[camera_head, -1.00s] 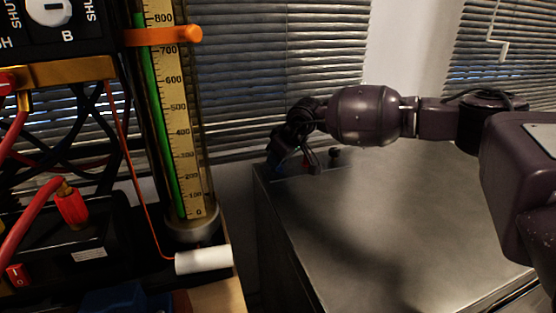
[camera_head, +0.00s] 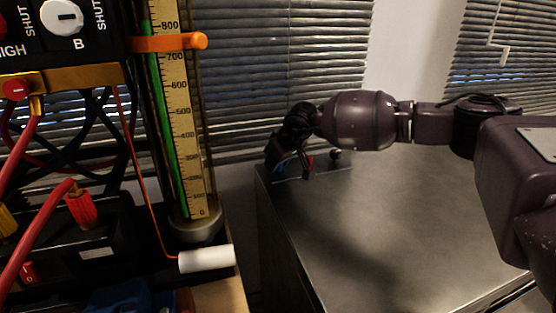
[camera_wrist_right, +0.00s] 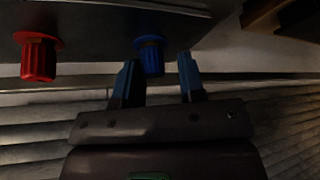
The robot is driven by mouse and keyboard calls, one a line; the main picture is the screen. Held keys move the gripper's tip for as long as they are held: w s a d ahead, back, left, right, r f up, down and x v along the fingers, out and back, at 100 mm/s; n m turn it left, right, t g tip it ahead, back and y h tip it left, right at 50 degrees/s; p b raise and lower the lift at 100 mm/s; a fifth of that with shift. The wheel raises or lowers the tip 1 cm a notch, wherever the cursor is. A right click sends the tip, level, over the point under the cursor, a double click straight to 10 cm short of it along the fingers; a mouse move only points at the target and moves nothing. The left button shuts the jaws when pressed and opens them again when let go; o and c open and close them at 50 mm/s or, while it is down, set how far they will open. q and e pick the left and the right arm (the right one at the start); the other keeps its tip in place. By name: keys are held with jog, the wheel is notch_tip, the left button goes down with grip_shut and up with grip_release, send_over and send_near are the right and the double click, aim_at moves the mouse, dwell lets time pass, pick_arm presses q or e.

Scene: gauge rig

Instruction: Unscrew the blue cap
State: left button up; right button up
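The blue cap (camera_wrist_right: 151,58) shows in the right wrist view, hanging from a dark surface beside a red cap (camera_wrist_right: 38,58). My right gripper (camera_wrist_right: 158,65) is open. Its two blue-tipped fingers are apart, and the blue cap appears between the tips, closer to the left finger. I cannot tell whether that finger touches it. In the head view my right gripper (camera_head: 287,165) is at the far left corner of the metal bench, and the blue cap is hard to make out behind it. The red cap (camera_head: 308,162) shows just right of the gripper. My left gripper is not in view.
The metal bench top (camera_head: 400,215) is mostly clear. A small dark knob (camera_head: 336,155) stands at its back edge. At left are a gauge column (camera_head: 180,120) with an orange clamp (camera_head: 170,42), a white cylinder (camera_head: 207,260), and red hoses (camera_head: 35,235). Window blinds stand behind.

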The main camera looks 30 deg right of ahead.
jog(key=shift+r+m+h, duration=0.25)
jog(key=shift+m+h, duration=0.05)
jog(key=shift+m, duration=0.2)
jog(key=shift+m+h+p, duration=0.4)
jog(key=shift+m+p, duration=0.3)
jog(key=shift+m, duration=0.1)
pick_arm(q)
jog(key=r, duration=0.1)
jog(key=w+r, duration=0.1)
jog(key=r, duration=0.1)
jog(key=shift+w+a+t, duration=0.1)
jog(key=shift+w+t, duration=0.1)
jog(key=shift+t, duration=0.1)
pick_arm(e)
jog(key=shift+d+f+m, duration=0.1)
jog(key=shift+f+m, duration=0.05)
jog(key=shift+m, duration=0.25)
